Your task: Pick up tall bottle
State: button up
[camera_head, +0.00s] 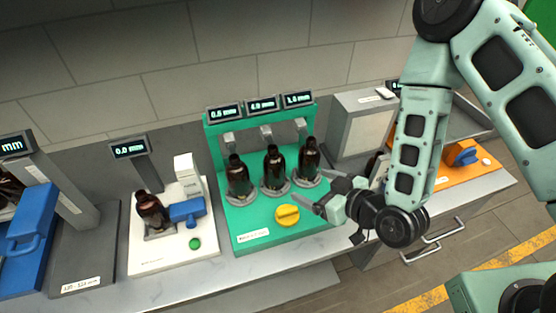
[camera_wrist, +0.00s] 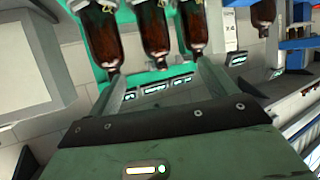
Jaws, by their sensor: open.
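Three dark amber bottles stand upright in a row on the green stand, each on a round grey base: left (camera_head: 238,178), middle (camera_head: 274,168) and right (camera_head: 308,160). They look close in height; I cannot tell which is the tall one. A shorter-looking amber bottle (camera_head: 151,212) sits on the white station to the left. My gripper (camera_head: 311,187) is open and empty, in front and to the right of the row. In the wrist view, which looks upside down, the open gripper (camera_wrist: 160,72) has the three bottles (camera_wrist: 102,36) ahead of it, not between its fingers.
The green stand (camera_head: 262,232) carries a yellow knob (camera_head: 287,215) at its front and displays (camera_head: 262,104) above. The white station (camera_head: 145,257) has a blue clamp (camera_head: 187,210). A grey box (camera_head: 360,128) stands behind right; an orange station (camera_head: 480,162) is at far right, partly behind my arm.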

aim_at(280, 169)
jog(key=b+x, duration=1.1)
jog(key=b, duration=0.3)
jog(key=shift+w, duration=0.3)
jog(key=shift+d+f+b+x, duration=0.1)
jog(key=shift+d+b+x, duration=0.05)
jog(key=shift+x, duration=1.3)
jog(key=shift+d+f+b+x, duration=0.1)
jog(key=shift+d+b+x, duration=0.05)
jog(key=shift+x, duration=1.35)
jog(key=shift+w, duration=0.1)
jog(key=c, duration=1.2)
